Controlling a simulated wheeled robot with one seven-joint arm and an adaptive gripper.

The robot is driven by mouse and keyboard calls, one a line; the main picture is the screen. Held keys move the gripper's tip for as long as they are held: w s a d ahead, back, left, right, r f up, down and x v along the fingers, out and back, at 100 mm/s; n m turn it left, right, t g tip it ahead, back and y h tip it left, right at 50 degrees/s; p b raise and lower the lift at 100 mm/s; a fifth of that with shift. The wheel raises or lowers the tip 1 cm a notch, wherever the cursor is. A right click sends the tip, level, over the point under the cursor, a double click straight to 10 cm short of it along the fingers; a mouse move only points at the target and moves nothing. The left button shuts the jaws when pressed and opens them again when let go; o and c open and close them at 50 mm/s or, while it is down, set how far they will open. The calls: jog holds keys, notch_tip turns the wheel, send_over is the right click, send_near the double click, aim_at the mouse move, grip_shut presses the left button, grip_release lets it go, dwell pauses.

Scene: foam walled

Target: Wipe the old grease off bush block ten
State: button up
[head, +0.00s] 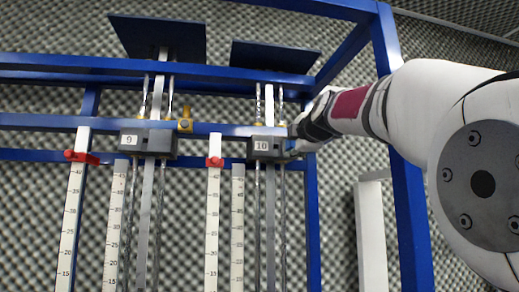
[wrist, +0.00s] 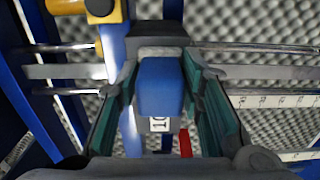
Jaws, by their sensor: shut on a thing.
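Bush block ten is a dark grey block (head: 261,147) with a white "10" label on the right-hand rods in the head view. My gripper (head: 298,138) is at its right side. In the wrist view my gripper (wrist: 160,72) has its teal-padded fingers on either side of a blue pad (wrist: 160,85) and is shut on it. A bit of blue shows at the block's right edge in the head view. The pad's far end is close to a dark block face (wrist: 158,37); I cannot tell whether they touch. Any grease is hidden or too small to see.
A block labelled 9 (head: 148,141) sits on the rods to the left, with a yellow part (head: 185,125) beside it. A blue frame post (head: 400,170) stands close to my arm.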

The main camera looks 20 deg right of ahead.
aim_at(279, 146)
jog(key=shift+s+d+r+b, duration=0.1)
jog(key=shift+s+d+b, duration=0.15)
jog(key=shift+d+b, duration=0.45)
jog(key=shift+s+d+b, duration=0.2)
jog(key=shift+d+b, duration=0.25)
jog(key=shift+d, duration=0.35)
jog(key=shift+w, duration=0.1)
jog(key=shift+w+a+b, duration=0.1)
jog(key=shift+w+a, duration=0.15)
jog(key=shift+a, duration=0.75)
jog(key=shift+w+a+b, duration=0.15)
jog(key=shift+w+a, duration=0.05)
jog(key=shift+a, duration=0.85)
jog(key=shift+w+a+b, duration=0.1)
jog(key=shift+w+a, duration=0.15)
jog(key=shift+a, duration=0.75)
jog(key=shift+b+v, duration=0.35)
jog(key=shift+v, duration=2.6)
jog(key=shift+s, duration=0.15)
